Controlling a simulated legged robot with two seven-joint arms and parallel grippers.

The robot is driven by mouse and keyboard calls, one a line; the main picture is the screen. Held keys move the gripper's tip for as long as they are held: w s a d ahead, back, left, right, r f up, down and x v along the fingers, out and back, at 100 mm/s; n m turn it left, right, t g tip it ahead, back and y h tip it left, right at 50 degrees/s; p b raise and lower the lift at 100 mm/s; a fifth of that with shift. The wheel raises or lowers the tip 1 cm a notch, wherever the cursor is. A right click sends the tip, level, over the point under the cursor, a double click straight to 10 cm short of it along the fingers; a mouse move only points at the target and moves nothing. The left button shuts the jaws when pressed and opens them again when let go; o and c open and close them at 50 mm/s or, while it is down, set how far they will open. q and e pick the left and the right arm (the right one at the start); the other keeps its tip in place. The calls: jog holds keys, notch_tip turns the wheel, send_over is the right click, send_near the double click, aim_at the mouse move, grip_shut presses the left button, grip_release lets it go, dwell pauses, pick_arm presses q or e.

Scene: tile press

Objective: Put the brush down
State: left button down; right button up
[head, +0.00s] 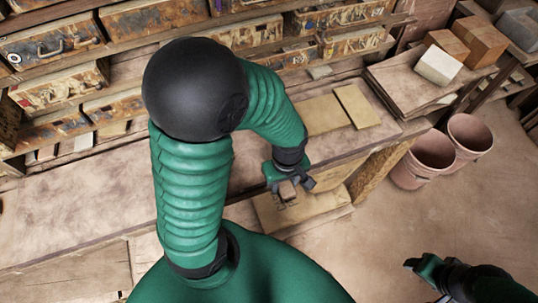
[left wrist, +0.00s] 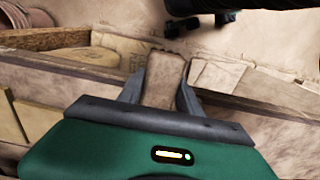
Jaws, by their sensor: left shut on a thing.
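My left gripper (head: 290,186) is shut on a brown, wooden-looking block-like piece, which I take to be the brush (left wrist: 163,80). In the left wrist view it stands between the two dark fingers, and its bristles cannot be made out. In the head view the brush (head: 287,192) is small and partly hidden by the gripper. The left gripper hangs by the front edge of the long workbench (head: 95,215), above a lower pale board (head: 310,207). My right gripper (head: 424,267) is at the lower right over the floor, empty as far as I see; its jaw opening is unclear.
A flat board (head: 322,115) and a narrow strip (head: 357,106) lie on the bench. Worn drawers (head: 50,45) line the back. Two pinkish buckets (head: 430,160) stand right of the bench. Blocks (head: 438,65) sit on a side shelf. The bench's left stretch is clear.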

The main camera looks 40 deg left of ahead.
pick_arm(q)
jog(key=w+a, duration=0.1)
jog(key=a, duration=0.1)
jog(key=w+a, duration=0.1)
jog(key=a, duration=0.1)
jog(key=w+a, duration=0.1)
jog(key=a, duration=0.1)
jog(key=shift+w+f+p, duration=0.15)
jog(key=shift+f+p, duration=0.2)
jog(key=shift+f, duration=0.05)
jog(key=p, duration=0.1)
send_over(269, 155)
jog(key=s+d, duration=0.2)
jog(key=shift+w, duration=0.1)
jog(key=shift+w+a+f, duration=0.15)
jog(key=shift+a+f, duration=0.05)
jog(key=shift+f, duration=0.1)
jog(key=f, duration=0.3)
jog(key=shift+a, duration=0.25)
jog(key=shift+a+f, duration=0.2)
jog(key=shift+f, duration=0.1)
jog(key=shift+d, duration=0.15)
jog(key=c, duration=1.1)
grip_release()
jog(key=shift+d, duration=0.1)
jog(key=shift+o, duration=1.4)
jog(key=shift+d, duration=0.1)
pick_arm(e)
jog(key=shift+w+r, duration=0.2)
jog(key=shift+r, duration=0.8)
